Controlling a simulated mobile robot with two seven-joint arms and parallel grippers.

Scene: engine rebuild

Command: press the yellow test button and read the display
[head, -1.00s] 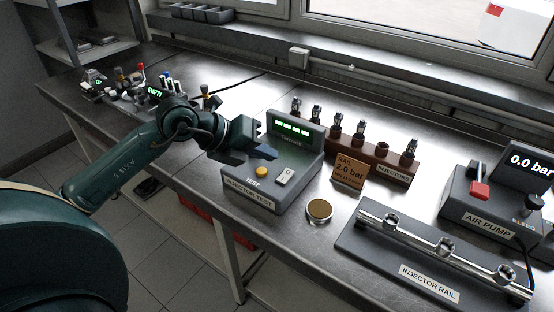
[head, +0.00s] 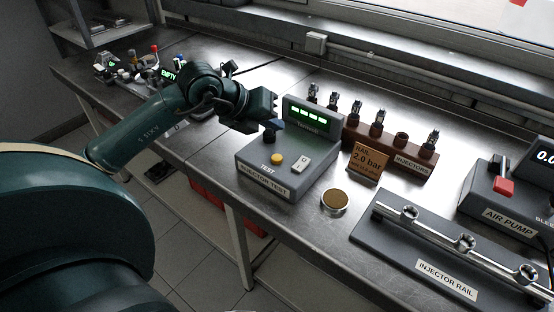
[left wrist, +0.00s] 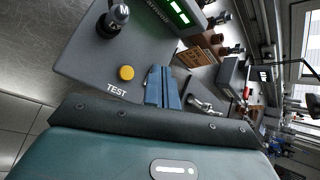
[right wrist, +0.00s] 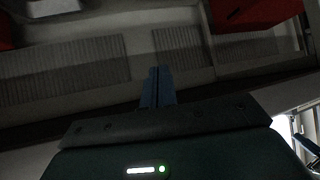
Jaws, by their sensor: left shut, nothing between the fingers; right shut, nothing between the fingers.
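The yellow test button (head: 276,159) is on the sloped top of the grey injector test box (head: 249,153), beside the TEST label. It also shows in the left wrist view (left wrist: 126,73). The box's display (head: 308,115) is lit with several green marks; I cannot read them as digits. My left gripper (head: 276,124) is shut and empty, above the rear of the box near a black knob (head: 269,136). Its blue fingers are apart from the button. My right gripper (right wrist: 158,77) is shut and empty in the right wrist view, outside the head view.
A round tin (head: 334,200), an orange-brown rail card (head: 367,160) and the injector rail (head: 410,248) lie to the right. An injector rack (head: 385,143) stands behind. Bare bench is left of the box.

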